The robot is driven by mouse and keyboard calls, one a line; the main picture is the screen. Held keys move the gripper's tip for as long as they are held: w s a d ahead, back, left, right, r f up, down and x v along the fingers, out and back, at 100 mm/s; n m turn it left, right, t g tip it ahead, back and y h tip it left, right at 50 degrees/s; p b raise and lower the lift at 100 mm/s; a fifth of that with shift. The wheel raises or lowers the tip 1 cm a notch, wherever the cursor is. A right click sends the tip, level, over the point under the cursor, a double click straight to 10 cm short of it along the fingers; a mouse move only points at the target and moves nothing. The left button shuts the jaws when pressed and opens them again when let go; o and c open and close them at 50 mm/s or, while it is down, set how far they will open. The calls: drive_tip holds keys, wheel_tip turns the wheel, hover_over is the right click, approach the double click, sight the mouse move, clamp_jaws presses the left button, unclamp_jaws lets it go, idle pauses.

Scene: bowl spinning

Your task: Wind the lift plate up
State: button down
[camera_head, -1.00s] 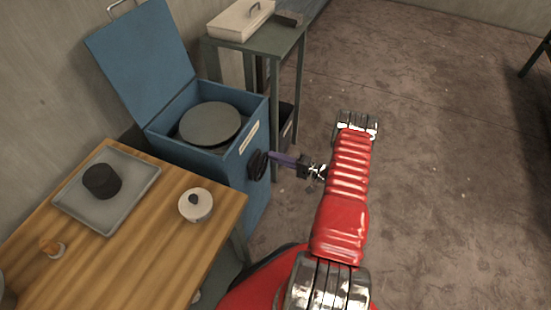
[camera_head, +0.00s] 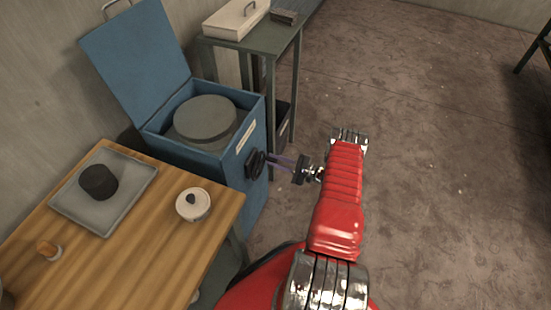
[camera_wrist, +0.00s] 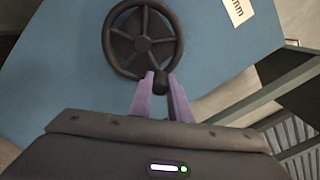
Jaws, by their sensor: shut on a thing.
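The lift plate (camera_head: 205,119) is a grey round disc inside the open blue box (camera_head: 252,183), near the level of its rim. A black spoked handwheel (camera_head: 256,165) sits on the box's right side. It fills the top of the wrist view (camera_wrist: 126,40), with a dark knob (camera_wrist: 161,80) at its lower right rim. My gripper (camera_head: 274,161) reaches in from the right at the wheel. In the wrist view its purple fingers (camera_wrist: 163,86) are shut on the knob, one on each side.
The blue lid (camera_head: 140,60) stands open.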

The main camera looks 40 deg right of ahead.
sight(255, 178)
drive_tip(key=f+m, duration=0.1)
drive_tip(key=m, duration=0.1)
drive_tip(key=f+m, duration=0.1)
drive_tip(key=shift+s+a+m, duration=0.1)
drive_tip(key=shift+m, duration=0.3)
drive_tip(key=s+a+m, duration=0.1)
drive_tip(key=a+m, duration=0.2)
drive_tip(key=m, duration=0.5)
drive_tip(key=s+a+m, duration=0.2)
drive_tip(key=a+m, duration=0.1)
drive_tip(key=m, duration=0.5)
drive_tip(key=s+a+m, duration=0.2)
drive_tip(key=a+m, duration=0.1)
drive_tip(key=m, duration=0.5)
drive_tip(key=shift+s+f, duration=0.15)
drive_tip(key=m, duration=0.1)
drive_tip(key=r+m, duration=0.1)
drive_tip(key=m, duration=0.1)
drive_tip(key=shift+s+a+r, duration=0.15)
drive_tip(key=shift+a+r, duration=0.05)
drive_tip(key=shift+a, duration=0.05)
drive_tip(key=shift+r+m, duration=0.3)
drive_tip(key=shift+m, duration=0.5)
